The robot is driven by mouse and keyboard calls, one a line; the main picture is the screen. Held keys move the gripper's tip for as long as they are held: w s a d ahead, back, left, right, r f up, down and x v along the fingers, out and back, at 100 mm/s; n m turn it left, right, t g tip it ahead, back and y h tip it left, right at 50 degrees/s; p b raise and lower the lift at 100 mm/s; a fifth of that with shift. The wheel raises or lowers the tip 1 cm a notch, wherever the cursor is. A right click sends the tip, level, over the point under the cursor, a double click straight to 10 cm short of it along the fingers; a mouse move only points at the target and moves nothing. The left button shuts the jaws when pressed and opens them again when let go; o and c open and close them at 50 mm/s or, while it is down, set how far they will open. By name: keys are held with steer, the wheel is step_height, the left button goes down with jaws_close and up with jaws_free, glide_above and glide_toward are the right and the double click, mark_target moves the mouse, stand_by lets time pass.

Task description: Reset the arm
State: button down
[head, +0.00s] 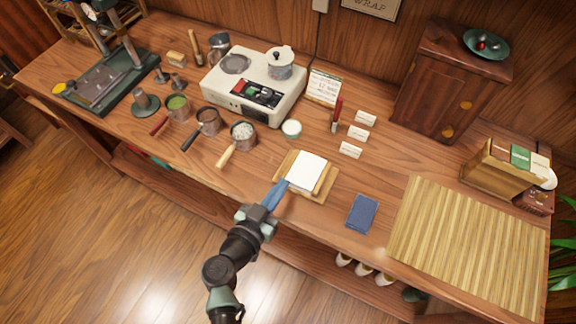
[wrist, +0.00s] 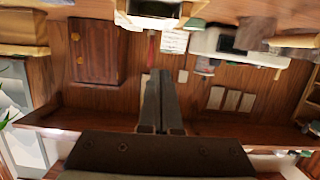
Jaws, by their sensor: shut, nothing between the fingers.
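My gripper (head: 284,184) is in front of the wooden counter in the head view. Its blue-grey fingers point up and to the right, and their tips overlap the left edge of a wooden tray (head: 288,163) holding white paper (head: 309,166). I cannot tell whether they touch it. In the wrist view the two dark fingers (wrist: 162,78) lie together, with nothing visible between them. My arm reaches up from the bottom of the head view.
Three small handled pans, one with white contents (head: 243,131), stand left of the tray. A stove (head: 252,85) with a pot (head: 280,62) is behind. A blue booklet (head: 362,213) and slatted mat (head: 470,245) lie right. A wooden cabinet (head: 447,80) stands at the back right.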

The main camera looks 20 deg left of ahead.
steer(key=shift+s+r, duration=0.15)
steer(key=shift+s, duration=0.3)
steer(key=w+a+r+n+t+y, duration=0.1)
steer(key=w+r+t+y, duration=0.3)
steer(key=r, duration=1.5)
steer(key=w+a+r+n+t+y, duration=0.15)
steer(key=w+r+t, duration=0.35)
steer(key=r, duration=1.3)
steer(key=s+d+r+n+y, duration=0.1)
steer(key=d+r+n+y, duration=0.3)
steer(key=r, duration=0.8)
steer(key=s+d+r+m+t+h, duration=0.1)
steer(key=s+d+r+m+h, duration=0.2)
steer(key=d+r, duration=0.4)
steer(key=s+d+r+m+t+h, duration=0.2)
steer(key=s+d+r+h, duration=0.4)
steer(key=r, duration=0.3)
steer(key=shift+d+r+m, duration=0.4)
steer(key=shift+d+m, duration=0.2)
steer(key=shift+m, duration=0.05)
